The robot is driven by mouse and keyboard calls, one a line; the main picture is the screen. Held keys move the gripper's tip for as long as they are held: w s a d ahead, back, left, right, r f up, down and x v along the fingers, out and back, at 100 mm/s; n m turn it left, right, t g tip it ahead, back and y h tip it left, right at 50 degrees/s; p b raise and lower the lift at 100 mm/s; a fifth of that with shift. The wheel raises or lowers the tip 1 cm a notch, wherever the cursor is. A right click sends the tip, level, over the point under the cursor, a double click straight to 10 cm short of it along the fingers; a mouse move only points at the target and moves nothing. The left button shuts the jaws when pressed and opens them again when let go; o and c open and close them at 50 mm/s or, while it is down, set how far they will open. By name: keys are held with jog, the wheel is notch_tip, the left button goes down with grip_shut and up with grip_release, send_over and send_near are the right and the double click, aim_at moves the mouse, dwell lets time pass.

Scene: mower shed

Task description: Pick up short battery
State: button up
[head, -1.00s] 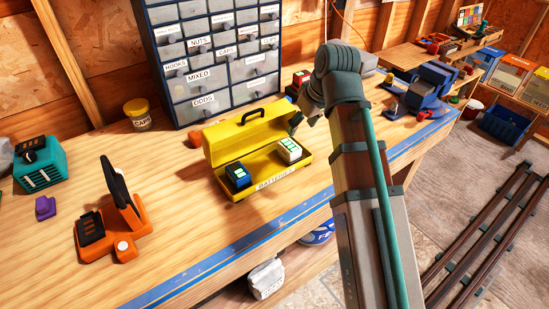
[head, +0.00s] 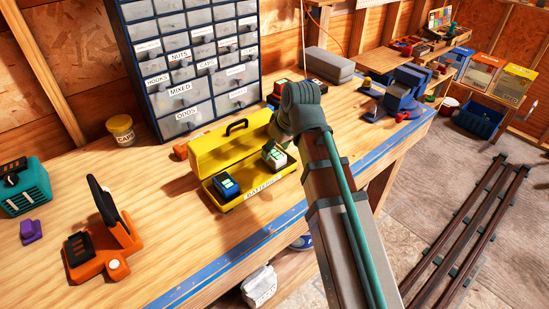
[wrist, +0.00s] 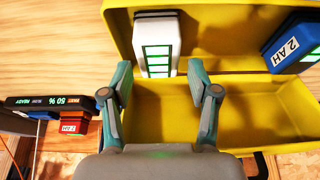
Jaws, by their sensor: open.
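An open yellow battery box (head: 250,199) stands on the workbench, its lid raised behind. A blue battery (head: 226,186) sits at its left end and a white battery (head: 275,158) with green bars at its right end. In the wrist view, the white battery (wrist: 157,48) lies ahead of my open gripper (wrist: 160,72), roughly centred between the fingers. I cannot tell whether the fingers touch it. The blue battery (wrist: 292,46), marked 2 AH, is at upper right. In the head view, my arm partly hides the gripper. Which battery is the short one is not clear.
A red battery (wrist: 73,134) by a dark charger shows left in the wrist view. An orange tool (head: 108,245), teal charger (head: 24,186) and yellow-lidded jar (head: 121,131) stand left of the box. A drawer cabinet (head: 190,65) is behind it.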

aim_at(274, 152)
jog(key=shift+p+x, duration=0.3)
jog(key=shift+x, duration=1.6)
jog(key=shift+d, duration=0.1)
jog(key=shift+c, duration=0.3)
jog(key=c, duration=1)
jog(key=shift+r, duration=0.15)
